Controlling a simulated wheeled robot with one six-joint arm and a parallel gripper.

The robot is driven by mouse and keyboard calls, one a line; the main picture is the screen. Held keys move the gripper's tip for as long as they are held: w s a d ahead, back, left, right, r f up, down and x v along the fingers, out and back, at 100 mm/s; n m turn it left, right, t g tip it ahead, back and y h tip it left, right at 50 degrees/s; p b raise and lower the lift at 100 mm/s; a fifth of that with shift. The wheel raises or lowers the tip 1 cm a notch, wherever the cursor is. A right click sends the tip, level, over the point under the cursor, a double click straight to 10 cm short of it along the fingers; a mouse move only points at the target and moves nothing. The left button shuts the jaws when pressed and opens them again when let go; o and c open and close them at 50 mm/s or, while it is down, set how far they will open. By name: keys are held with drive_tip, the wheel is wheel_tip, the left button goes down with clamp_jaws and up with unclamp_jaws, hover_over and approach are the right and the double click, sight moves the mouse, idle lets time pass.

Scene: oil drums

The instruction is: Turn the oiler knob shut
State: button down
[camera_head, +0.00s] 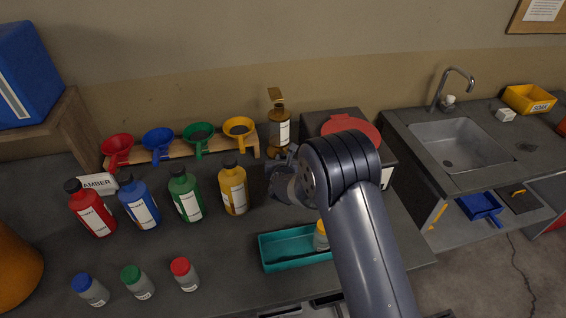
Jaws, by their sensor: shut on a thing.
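The oiler (279,131) is an amber bottle with a white label and a brass-coloured top, standing upright at the back of the dark bench. My gripper (287,160) is at the lower front of the oiler, with my wrist coming in from the right. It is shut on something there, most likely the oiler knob. The knob itself is hidden behind my gripper and wrist, so its turn angle cannot be seen.
A yellow bottle (233,189) stands close left of my gripper, with green, blue and red ones beyond. Funnels sit on a wooden rack (154,152) behind. A teal tray (284,251) lies in front. A box with a red disc (350,127) stands right.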

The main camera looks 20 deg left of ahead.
drive_tip(key=shift+f+b, duration=0.25)
drive_tip(key=shift+b, duration=0.3)
drive_tip(key=m+b, duration=0.1)
drive_tip(key=b, duration=0.7)
drive_tip(key=shift+w+d+f+m+g+y, duration=0.1)
drive_tip(key=shift+d+m+g+y, duration=0.05)
drive_tip(key=shift+m+g+y, duration=0.25)
drive_tip(key=m+y+b, duration=0.1)
drive_tip(key=b, duration=0.3)
drive_tip(key=shift+d+b, duration=0.1)
drive_tip(key=shift+b, duration=0.25)
drive_tip(key=shift+g+b, duration=0.3)
drive_tip(key=shift+b, duration=0.1)
drive_tip(key=shift+r+m+y+b, duration=0.3)
drive_tip(key=shift+r+m+b, duration=0.1)
drive_tip(key=shift+b, duration=0.75)
drive_tip(key=c, duration=1.3)
unclamp_jaws()
drive_tip(key=shift+w, duration=0.1)
